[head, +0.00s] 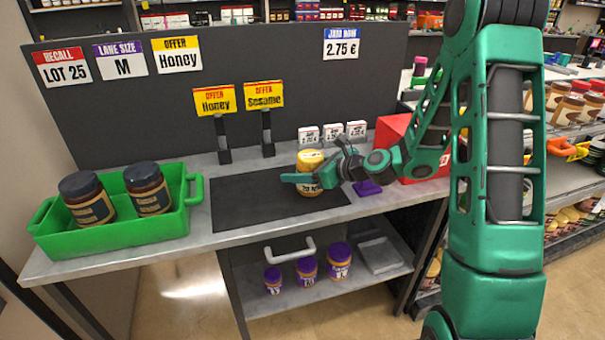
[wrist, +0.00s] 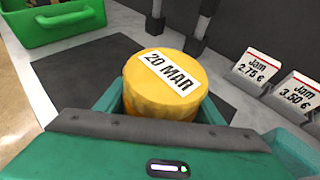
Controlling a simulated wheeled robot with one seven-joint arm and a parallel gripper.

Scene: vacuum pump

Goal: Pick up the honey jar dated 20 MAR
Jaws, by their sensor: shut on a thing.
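The honey jar (wrist: 165,82) has a yellow lid with a white label reading "20 MAR" in the wrist view. In the head view the honey jar (head: 310,160) stands at the right end of the black mat, with a pale label partly hidden by my gripper. My gripper (head: 318,183) reaches in from the right and is shut on the jar, low around its body. In the wrist view the gripper's green fingers (wrist: 118,100) lie on either side of the jar. The jar looks upright; I cannot tell whether it touches the mat.
A green crate (head: 190,190) with two dark jars stands at the left. The black mat (head: 250,205) is otherwise clear. Price tags (head: 332,133) and a red box (head: 392,130) stand behind. Several purple-lidded jars (head: 307,268) are on the shelf below. Sign posts (head: 267,135) rise behind the mat.

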